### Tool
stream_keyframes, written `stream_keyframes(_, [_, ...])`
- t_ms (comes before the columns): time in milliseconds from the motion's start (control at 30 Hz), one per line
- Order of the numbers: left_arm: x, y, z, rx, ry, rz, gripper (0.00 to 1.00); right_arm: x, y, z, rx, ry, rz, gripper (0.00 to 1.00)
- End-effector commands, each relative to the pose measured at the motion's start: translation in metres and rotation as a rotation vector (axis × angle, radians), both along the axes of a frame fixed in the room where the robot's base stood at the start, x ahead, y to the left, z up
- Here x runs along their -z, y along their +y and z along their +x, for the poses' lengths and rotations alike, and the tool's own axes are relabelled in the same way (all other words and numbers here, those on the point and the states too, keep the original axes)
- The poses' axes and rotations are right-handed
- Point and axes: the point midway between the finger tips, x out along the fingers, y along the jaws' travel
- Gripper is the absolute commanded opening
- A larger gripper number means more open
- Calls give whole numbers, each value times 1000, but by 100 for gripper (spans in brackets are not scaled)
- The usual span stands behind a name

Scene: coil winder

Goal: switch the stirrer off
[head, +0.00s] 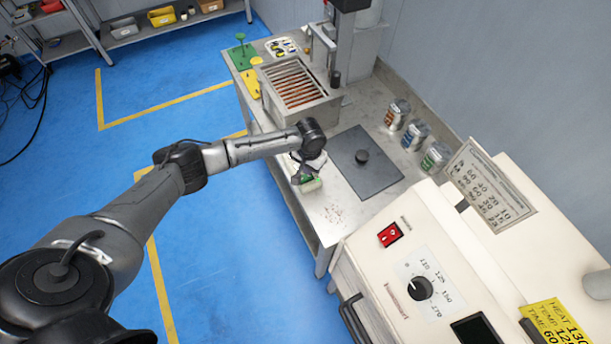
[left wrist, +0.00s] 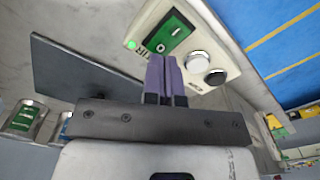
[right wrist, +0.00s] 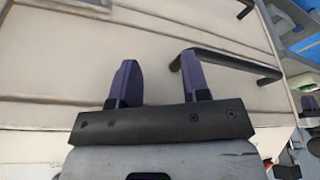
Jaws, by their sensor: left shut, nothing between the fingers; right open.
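The stirrer's control box (left wrist: 226,58) is pale, with a green switch plate (left wrist: 170,34) holding a rocker, a bright green lamp (left wrist: 131,44), and white and black round knobs. In the head view the box (head: 313,186) is small and partly covered by my left gripper (head: 305,174). My left gripper (left wrist: 164,60) is shut and empty, its purple fingertips over the box just beside the switch plate. I cannot tell whether they touch it. My right gripper (right wrist: 163,82) is open and empty, in front of a cream cabinet front; it does not show in the head view.
A dark flat plate (head: 375,178) with a round knob lies on the metal bench. Several cans (head: 397,113) stand along the wall side. A cream machine (head: 475,250) with a red switch (head: 390,234) and dial stands nearest. A dark handle bar (right wrist: 232,65) is beside my right gripper.

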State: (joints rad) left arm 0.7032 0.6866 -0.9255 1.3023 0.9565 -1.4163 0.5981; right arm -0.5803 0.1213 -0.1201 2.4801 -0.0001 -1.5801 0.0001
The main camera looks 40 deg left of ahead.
Motion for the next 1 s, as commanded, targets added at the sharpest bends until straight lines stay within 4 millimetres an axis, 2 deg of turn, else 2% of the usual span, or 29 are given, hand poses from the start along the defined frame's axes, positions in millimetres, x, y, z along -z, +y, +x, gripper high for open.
stream_keyframes(1000, [14,0,0,0,0,0,0,5,1,0,1,0,2,43])
